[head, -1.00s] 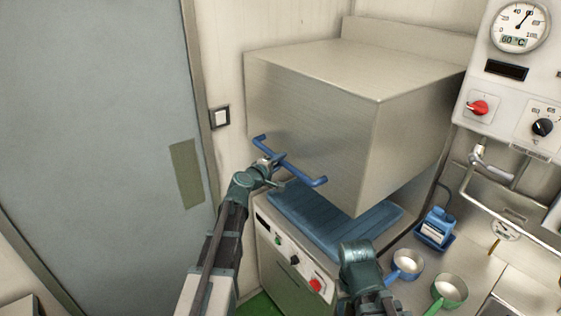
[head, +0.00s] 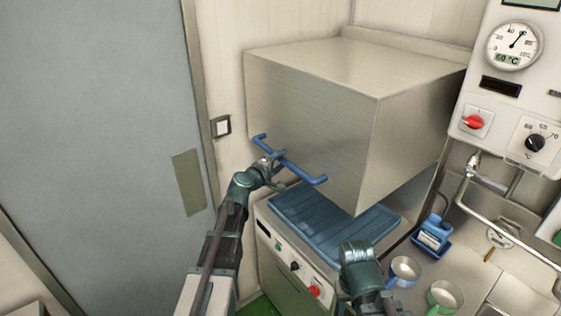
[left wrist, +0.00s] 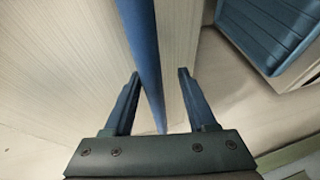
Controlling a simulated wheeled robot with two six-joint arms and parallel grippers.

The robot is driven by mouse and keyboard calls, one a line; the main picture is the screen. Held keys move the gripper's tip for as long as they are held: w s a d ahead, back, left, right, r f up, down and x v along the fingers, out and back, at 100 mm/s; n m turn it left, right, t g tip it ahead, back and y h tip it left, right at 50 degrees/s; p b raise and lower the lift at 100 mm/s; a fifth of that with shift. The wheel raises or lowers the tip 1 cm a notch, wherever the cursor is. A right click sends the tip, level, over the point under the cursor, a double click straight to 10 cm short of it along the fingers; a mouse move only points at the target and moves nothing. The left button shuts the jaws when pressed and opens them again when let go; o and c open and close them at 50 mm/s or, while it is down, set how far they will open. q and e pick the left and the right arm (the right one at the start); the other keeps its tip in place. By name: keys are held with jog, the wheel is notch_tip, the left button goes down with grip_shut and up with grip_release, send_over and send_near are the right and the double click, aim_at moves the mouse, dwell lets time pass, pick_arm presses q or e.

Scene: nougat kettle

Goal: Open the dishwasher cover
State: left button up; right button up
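The dishwasher cover (head: 315,125) is a large brushed-metal box, raised above the machine's base with a gap under it. A blue bar handle (head: 310,174) runs along its lower front edge; it also shows in the left wrist view (left wrist: 143,45). My left gripper (head: 272,162) is at the middle of the handle. In the left wrist view, the fingers of my left gripper (left wrist: 158,85) stand apart on both sides of the bar, with visible gaps. Teal joints of my right arm show at the lower middle, but its fingers are not visible.
A blue rack (head: 325,225) lies beneath the cover on the dishwasher base (head: 285,262). A blue bottle (head: 434,232) and two pots, blue-handled (head: 404,270) and green-handled (head: 445,296), stand to the right. A grey door (head: 90,120) fills the left.

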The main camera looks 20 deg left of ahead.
pick_arm(q)
jog(key=p+v, duration=0.2)
jog(key=v, duration=1.1)
jog(key=shift+s, duration=0.4)
jog(key=s+d+f+m+g+h+b, duration=0.1)
jog(key=s+d+f+m+g+b, duration=0.35)
jog(key=d+f, duration=0.55)
jog(key=s+d+f+m+g+h+b, duration=0.2)
jog(key=s+d+f+m+g+b, duration=0.3)
jog(key=d+f, duration=0.45)
jog(key=s+f+m+g+y+b, duration=0.6)
jog(key=s+f, duration=0.7)
jog(key=f, duration=0.3)
jog(key=m+y+b, duration=0.1)
jog(key=m+y, duration=0.1)
jog(key=shift+s+d+y+b, duration=0.2)
jog(key=shift+s+y+b, duration=0.1)
jog(key=shift+s+b, duration=0.1)
